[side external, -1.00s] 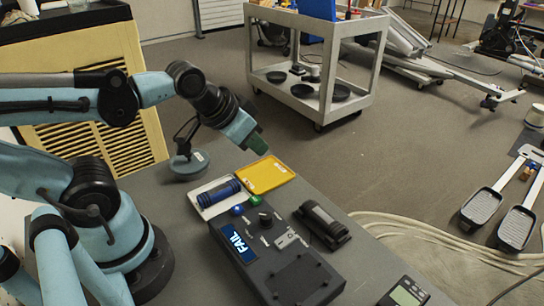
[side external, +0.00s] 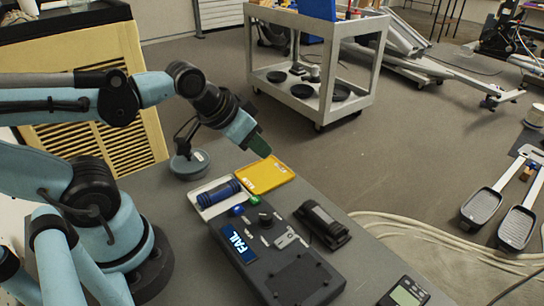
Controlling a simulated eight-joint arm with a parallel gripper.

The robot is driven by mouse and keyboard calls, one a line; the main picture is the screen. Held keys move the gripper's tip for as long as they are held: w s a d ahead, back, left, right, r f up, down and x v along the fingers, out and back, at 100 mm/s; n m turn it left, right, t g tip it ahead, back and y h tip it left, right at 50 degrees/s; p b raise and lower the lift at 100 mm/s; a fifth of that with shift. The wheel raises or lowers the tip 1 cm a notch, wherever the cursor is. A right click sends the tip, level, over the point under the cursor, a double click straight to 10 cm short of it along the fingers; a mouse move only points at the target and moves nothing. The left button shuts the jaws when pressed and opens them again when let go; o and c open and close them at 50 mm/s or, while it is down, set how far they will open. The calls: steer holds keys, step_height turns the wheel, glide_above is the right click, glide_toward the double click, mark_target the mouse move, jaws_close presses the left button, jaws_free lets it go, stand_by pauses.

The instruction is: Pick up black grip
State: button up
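A black cylindrical grip (side external: 322,222) lies in a dark holder on the grey bench, right of the black test box. My gripper (side external: 260,146) is above the back part of the bench, near the yellow tray and up and left of the black grip. It is well apart from the grip. Its dark green fingertips are small and seen from the side, so I cannot tell whether they are open or shut.
A blue grip (side external: 219,193) lies in a white tray (side external: 207,210) beside the yellow tray (side external: 268,177). A lamp base (side external: 188,166) stands left. A handheld meter (side external: 405,293) sits at the front right.

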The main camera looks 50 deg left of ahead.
steer(key=o, duration=0.7)
steer(key=m+g, duration=0.7)
steer(key=m, duration=1.1)
glide_above(323, 215)
steer(key=f, duration=0.1)
steer(key=shift+f, duration=5.65)
